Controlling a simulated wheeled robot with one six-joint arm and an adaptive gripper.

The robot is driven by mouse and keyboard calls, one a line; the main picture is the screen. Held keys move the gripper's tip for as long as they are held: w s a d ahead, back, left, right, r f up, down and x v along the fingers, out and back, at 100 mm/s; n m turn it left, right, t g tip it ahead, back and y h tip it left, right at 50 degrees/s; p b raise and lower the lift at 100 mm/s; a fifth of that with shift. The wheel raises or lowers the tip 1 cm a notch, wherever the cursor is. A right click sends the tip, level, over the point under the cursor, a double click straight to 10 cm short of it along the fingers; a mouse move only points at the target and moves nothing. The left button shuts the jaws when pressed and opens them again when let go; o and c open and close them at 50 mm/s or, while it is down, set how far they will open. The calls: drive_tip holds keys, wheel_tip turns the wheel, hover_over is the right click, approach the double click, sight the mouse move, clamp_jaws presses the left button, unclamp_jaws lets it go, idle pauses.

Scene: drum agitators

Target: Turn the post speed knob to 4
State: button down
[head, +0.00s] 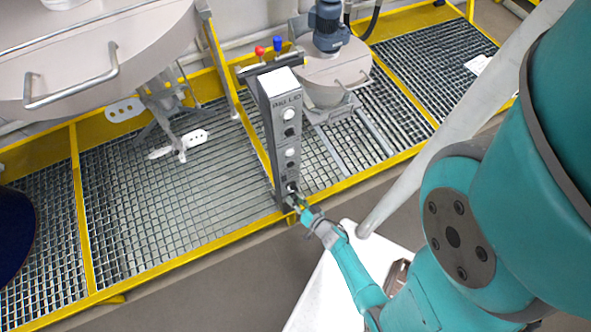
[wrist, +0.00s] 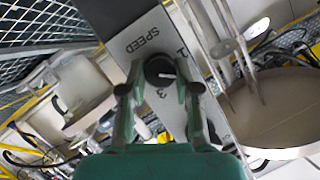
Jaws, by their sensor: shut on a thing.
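The post speed knob (wrist: 158,68) is a round black knob with a short white mark, on a grey panel lettered SPEED in the wrist view. The white mark points to the right in that view. A 3 shows just below the knob, and another figure at its upper right is hard to read; I cannot see a 4. The grey control post (head: 281,135) stands upright in the head view, with the knob near its foot mostly hidden by my gripper (head: 297,202). In the wrist view my gripper (wrist: 160,88) is shut on the knob, one finger on each side.
Higher on the post are several white and dark round controls. A yellow-framed grating (head: 190,180) lies behind and beside it. A large lidded drum (head: 95,50) is at upper left, and a smaller drum (head: 332,75) stands behind the post. Red and blue valve handles sit above.

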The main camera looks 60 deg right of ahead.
drive_tip(key=m+t, duration=0.1)
drive_tip(key=m+y, duration=0.1)
drive_tip(key=m, duration=0.1)
drive_tip(key=m+t, duration=0.1)
drive_tip(key=shift+d+f+m+t+y, duration=0.1)
drive_tip(key=shift+d+m+t+y, duration=0.2)
drive_tip(key=shift+m, duration=0.1)
drive_tip(key=m+t, duration=0.2)
drive_tip(key=m, duration=0.3)
drive_tip(key=shift+f, duration=0.15)
idle(0.5)
drive_tip(key=c, duration=0.9)
unclamp_jaws()
drive_tip(key=shift+o, duration=0.4)
drive_tip(key=shift+a, duration=0.1)
drive_tip(key=shift+s+a, duration=0.1)
